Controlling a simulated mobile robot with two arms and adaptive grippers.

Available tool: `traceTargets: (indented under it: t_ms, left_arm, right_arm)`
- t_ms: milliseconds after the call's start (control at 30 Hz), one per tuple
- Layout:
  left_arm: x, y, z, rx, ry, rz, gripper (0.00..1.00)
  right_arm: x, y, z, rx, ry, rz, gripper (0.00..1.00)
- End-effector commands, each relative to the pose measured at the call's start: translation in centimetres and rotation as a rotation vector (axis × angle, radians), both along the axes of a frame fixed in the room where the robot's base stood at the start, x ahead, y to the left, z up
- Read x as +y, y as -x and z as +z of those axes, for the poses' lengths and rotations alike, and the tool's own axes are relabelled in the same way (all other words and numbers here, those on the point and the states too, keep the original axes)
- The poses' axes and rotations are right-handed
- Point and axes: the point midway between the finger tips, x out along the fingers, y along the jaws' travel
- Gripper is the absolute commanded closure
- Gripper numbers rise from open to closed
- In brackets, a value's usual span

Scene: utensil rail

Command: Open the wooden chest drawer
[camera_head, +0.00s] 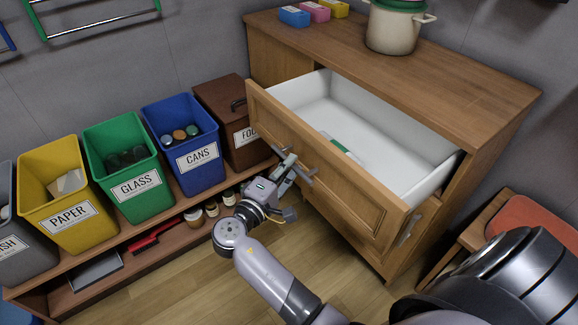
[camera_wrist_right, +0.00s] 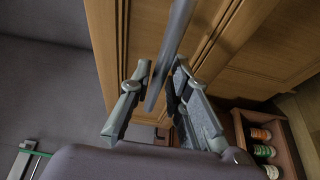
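The wooden chest (camera_head: 480,75) stands at the right in the head view. Its top drawer (camera_head: 335,180) is pulled far out, showing a white interior with a small green and white item (camera_head: 341,146) inside. My right gripper (camera_head: 290,167) is at the drawer front, by its grey bar handle (camera_head: 306,174). In the right wrist view the handle (camera_wrist_right: 168,55) passes between the two spread fingers of my right gripper (camera_wrist_right: 160,85). The fingers look open around it, with a visible gap; contact is hard to tell. My left gripper is not in view.
A cream pot (camera_head: 393,30) and several coloured boxes stand on the chest top. Labelled bins, including the blue cans bin (camera_head: 182,150) and brown food bin (camera_head: 235,115), line a low shelf at left. A lower front with another handle (camera_head: 409,230) is below the drawer. Wooden floor is open in front.

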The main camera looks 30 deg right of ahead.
Motion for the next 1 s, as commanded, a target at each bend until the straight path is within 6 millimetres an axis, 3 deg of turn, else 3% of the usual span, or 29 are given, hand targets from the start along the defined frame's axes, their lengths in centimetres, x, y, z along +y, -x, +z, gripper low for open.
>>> traceTargets:
  t_ms: [267, 600, 1000]
  left_arm:
    - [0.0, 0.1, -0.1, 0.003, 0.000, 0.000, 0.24]
    - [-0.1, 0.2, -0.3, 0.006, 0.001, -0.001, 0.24]
    - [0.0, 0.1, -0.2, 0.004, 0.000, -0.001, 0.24]
  right_arm:
    - [0.0, 0.0, 0.0, 0.001, 0.002, 0.000, 0.63]
    - [0.3, 0.1, 0.0, 0.002, 0.002, 0.001, 0.63]
    - [5.3, 2.7, -0.1, 0.004, -0.003, 0.002, 0.63]
